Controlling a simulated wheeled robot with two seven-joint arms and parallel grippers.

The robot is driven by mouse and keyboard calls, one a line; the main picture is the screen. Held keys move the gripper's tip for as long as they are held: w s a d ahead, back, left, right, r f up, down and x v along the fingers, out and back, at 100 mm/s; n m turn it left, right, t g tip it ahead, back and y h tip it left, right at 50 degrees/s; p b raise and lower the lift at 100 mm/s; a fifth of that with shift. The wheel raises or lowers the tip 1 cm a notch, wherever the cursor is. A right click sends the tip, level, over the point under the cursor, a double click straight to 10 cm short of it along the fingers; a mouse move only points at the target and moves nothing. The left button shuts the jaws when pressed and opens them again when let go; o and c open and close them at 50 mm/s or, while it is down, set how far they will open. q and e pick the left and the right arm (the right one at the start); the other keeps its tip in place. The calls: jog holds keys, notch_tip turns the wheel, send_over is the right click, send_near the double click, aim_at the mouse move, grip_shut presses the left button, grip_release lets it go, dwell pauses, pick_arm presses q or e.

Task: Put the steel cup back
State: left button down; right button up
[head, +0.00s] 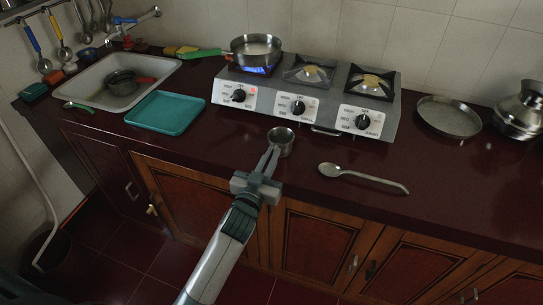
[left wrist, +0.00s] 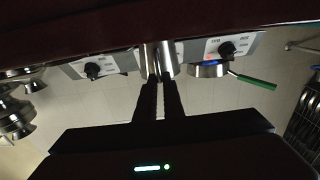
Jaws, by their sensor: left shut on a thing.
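The steel cup (head: 284,139) is a small shiny open-topped cup near the middle of the dark red counter, in front of the stove. My left gripper (head: 271,153) reaches it from the front and is shut on the cup's near side. In the left wrist view, which is upside down, the cup (left wrist: 168,58) sits at the tips of the two dark fingers (left wrist: 160,80). The cup looks upright. Whether its base touches the counter is not clear. My right gripper is not in view.
The stove (head: 305,103) stands behind the cup, with a pan (head: 257,56) over a lit blue flame at left. A spoon (head: 362,177) lies right of the cup. A teal tray (head: 166,113) lies left, beside the sink (head: 91,97). A steel plate (head: 449,117) is at right.

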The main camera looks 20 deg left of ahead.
pick_arm(q)
jog(key=shift+f, duration=0.1)
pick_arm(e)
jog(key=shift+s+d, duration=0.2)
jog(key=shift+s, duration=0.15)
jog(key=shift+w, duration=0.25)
pick_arm(q)
jog(key=shift+f, duration=0.15)
jog(key=c, duration=1.9)
grip_release()
jog(key=shift+o, duration=0.2)
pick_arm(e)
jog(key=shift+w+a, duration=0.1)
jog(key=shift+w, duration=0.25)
